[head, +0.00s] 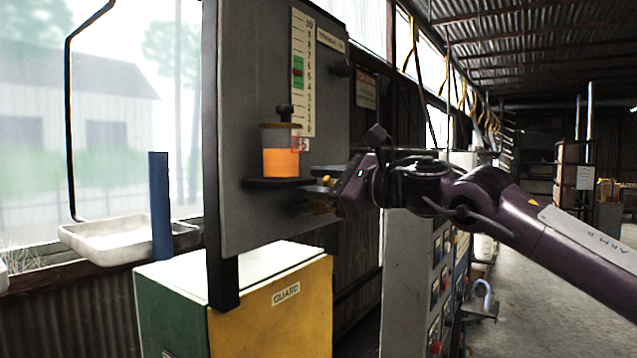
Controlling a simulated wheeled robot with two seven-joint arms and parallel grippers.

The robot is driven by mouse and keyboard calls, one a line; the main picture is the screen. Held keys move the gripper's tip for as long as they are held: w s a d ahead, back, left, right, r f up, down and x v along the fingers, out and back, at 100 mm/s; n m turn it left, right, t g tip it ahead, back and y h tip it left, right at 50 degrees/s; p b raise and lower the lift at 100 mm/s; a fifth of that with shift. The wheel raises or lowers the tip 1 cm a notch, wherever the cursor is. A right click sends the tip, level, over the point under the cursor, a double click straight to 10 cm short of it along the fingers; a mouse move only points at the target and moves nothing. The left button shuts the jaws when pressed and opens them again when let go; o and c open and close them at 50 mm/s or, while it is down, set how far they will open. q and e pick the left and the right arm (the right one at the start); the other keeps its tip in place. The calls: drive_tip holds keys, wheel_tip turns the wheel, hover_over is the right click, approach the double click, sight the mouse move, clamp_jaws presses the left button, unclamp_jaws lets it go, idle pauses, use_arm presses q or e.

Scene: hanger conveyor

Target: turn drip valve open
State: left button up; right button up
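An oil cup with orange liquid (281,160) and a dark knob on top (284,113) sits on a small dark shelf (270,184) on the grey upright panel (240,110). A small brass-coloured part (319,208), possibly the drip valve, shows just right of and below the shelf, partly hidden by my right gripper. My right gripper (322,187) reaches in from the right, its fingers pointing left at this spot. Whether the fingers are apart or closed on the part is unclear. My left gripper is out of view.
A numbered scale (302,75) with a green band is on the panel above the cup. A yellow-green guard box (300,310) stands below. A blue post (160,207) and a white tray (125,237) are at left. A grey control cabinet (408,275) stands behind my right arm.

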sight(330, 184)
drive_tip(key=shift+s+d+f+b, duration=0.15)
drive_tip(key=shift+s+d+b, duration=0.15)
drive_tip(key=shift+d+b, duration=0.2)
drive_tip(key=b+v, duration=0.2)
drive_tip(key=v, duration=0.3)
drive_tip(key=shift+s+d, duration=0.25)
drive_tip(key=shift+d, duration=0.05)
drive_tip(key=shift+s+d+b, duration=0.3)
drive_tip(key=shift+d, duration=0.05)
